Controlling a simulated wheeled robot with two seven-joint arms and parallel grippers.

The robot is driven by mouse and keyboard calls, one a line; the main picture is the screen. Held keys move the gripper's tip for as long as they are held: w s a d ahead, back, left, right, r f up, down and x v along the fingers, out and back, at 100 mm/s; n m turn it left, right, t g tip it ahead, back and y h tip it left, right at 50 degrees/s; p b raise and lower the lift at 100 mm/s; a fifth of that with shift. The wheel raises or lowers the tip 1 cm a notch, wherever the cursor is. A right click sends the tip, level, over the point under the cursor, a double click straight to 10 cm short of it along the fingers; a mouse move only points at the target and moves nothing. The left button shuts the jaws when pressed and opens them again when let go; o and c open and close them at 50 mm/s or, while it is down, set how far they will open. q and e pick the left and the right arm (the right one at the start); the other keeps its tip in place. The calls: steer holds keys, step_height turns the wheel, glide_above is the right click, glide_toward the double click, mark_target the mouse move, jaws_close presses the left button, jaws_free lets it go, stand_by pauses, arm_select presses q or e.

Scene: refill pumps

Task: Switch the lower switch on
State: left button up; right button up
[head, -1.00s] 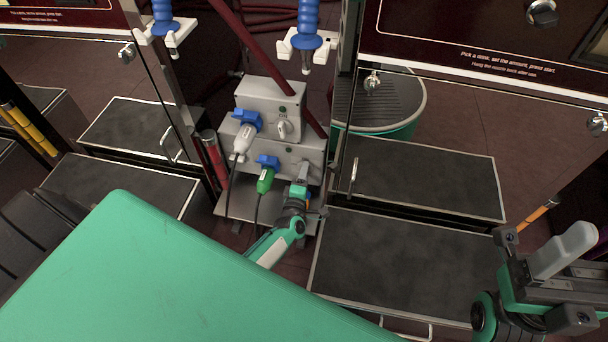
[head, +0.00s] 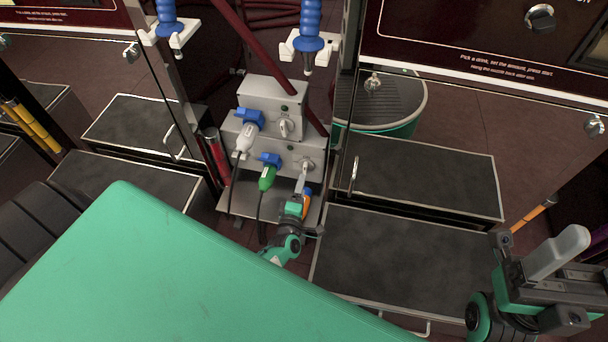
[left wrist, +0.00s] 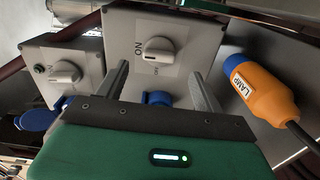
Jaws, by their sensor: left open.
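The lower switch (head: 307,164) is a pale knob on the front of the lower grey box (head: 285,152). In the left wrist view the knob (left wrist: 157,50) faces me beside a printed "ON"; I cannot tell its setting for sure. My left gripper (head: 302,181) is just below and in front of it in the head view. In the left wrist view its fingers (left wrist: 160,78) are apart and empty, their tips to either side of the knob, not visibly touching it. My right gripper (head: 560,252) is at the lower right, far from the boxes; its jaw gap is unclear.
The upper grey box (head: 271,108) has its own knob (head: 287,127) and a white plug (head: 244,138). A green plug (head: 266,179) is at the lower box's blue socket. An orange plug marked LAMP (left wrist: 262,88) is beside my left gripper. Dark red hoses pass close by.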

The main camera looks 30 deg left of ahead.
arm_select(q)
steer(key=p+v, duration=0.1)
steer(key=v, duration=0.6)
steer(key=shift+s, duration=0.1)
